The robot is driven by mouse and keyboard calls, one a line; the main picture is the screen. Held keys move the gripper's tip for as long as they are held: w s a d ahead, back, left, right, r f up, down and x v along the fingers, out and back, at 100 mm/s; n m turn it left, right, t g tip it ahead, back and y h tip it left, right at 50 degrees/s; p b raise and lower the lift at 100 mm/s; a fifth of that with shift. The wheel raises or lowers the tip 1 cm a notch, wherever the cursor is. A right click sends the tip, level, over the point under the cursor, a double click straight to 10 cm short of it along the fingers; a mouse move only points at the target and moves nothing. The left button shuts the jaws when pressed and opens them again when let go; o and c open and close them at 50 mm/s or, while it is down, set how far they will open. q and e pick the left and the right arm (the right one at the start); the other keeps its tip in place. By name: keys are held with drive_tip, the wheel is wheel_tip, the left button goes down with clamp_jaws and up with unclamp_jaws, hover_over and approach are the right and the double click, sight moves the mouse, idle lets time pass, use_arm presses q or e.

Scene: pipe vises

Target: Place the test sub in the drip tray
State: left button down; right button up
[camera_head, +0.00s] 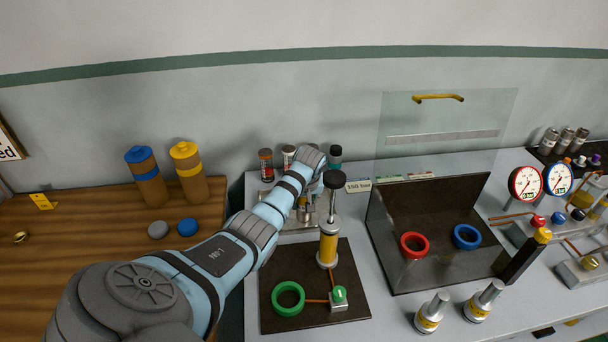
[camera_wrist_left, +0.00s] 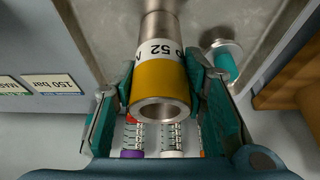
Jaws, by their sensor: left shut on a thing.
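In the left wrist view my left gripper (camera_wrist_left: 163,88) is shut on a metal tube with a yellow band (camera_wrist_left: 160,82) and a white printed label, which looks like the test sub. A finger presses on each side, and its open end faces the camera. In the head view my left arm hides most of the gripper. A silver piece with a yellow part (camera_head: 306,212) shows just below the wrist, over a pale metal tray (camera_head: 285,224). I cannot tell whether the tube touches anything below. Which tray is the drip tray is not clear. My right gripper is out of view.
A dark tray (camera_head: 277,318) in front holds a green ring (camera_head: 288,298) and a yellow pump (camera_head: 328,245). An open-lidded box (camera_head: 400,270) with red and blue rings stands at right. Two yellow-banded silver fittings (camera_head: 430,313) stand near the front. Bottles (camera_head: 266,165) line the back.

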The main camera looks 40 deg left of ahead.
use_arm(q)
drive_tip(key=shift+r, duration=0.15)
drive_tip(key=c, duration=1)
unclamp_jaws()
drive_tip(key=shift+s+r, duration=0.1)
drive_tip(key=shift+r, duration=0.05)
drive_tip(key=p+v, duration=0.2)
drive_tip(key=v, duration=0.9)
drive_tip(key=shift+s+d+r+p, duration=0.1)
drive_tip(key=shift+d+r+p, duration=0.05)
drive_tip(key=shift+r+p, duration=0.15)
